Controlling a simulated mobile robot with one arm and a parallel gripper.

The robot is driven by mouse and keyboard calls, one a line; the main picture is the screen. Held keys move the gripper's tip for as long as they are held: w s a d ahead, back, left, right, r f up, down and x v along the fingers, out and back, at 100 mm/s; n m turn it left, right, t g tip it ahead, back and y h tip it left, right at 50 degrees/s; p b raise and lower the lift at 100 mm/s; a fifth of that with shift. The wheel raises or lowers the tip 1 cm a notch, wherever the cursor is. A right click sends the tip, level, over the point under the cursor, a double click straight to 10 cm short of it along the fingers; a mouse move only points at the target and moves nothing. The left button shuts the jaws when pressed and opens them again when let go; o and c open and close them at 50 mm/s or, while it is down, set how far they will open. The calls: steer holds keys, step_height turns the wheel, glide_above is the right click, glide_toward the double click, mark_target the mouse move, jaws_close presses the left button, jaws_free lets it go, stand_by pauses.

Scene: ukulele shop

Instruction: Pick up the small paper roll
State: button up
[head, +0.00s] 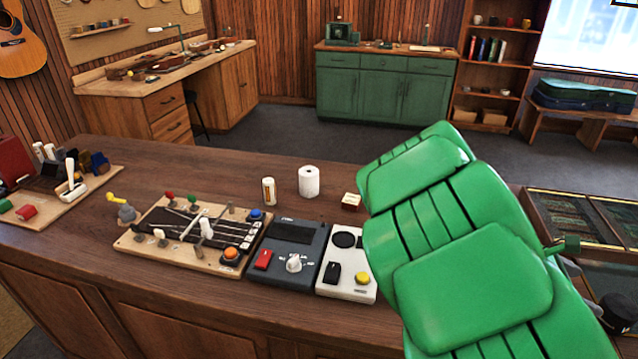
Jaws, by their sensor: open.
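The small paper roll (309,182) is white and stands upright on the dark wooden counter (225,172), near the middle of the head view. A dark opening shows in its top. My green padded arm fills the right foreground, to the right of the roll and apart from it. I cannot make out my gripper or its fingers in this view. Nothing covers the roll.
A small white labelled cylinder (269,191) stands left of the roll, and a small box (351,202) lies to its right. In front are a wooden board with knobs (135,238), a dark control box (283,273) and a white one (348,290). The counter behind the roll is clear.

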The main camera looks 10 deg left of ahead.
step_height(320, 180, up, 19)
steer(key=w+a+f+t+y, duration=0.4)
steer(key=w+a+t, duration=0.1)
steer(key=w+a, duration=0.6)
step_height(320, 180, up, 4)
steer(key=m+t+y, duration=0.6)
steer(key=m+y, duration=0.4)
steer(key=y, duration=0.8)
glide_above(312, 175)
steer(key=s+d, duration=0.3)
steer(key=s, duration=0.1)
step_height(312, 175, down, 18)
steer(key=shift+f+x, duration=0.2)
steer(key=shift+x, duration=1.3)
steer(key=shift+f+x, duration=0.15)
steer(key=shift+x, duration=2.3)
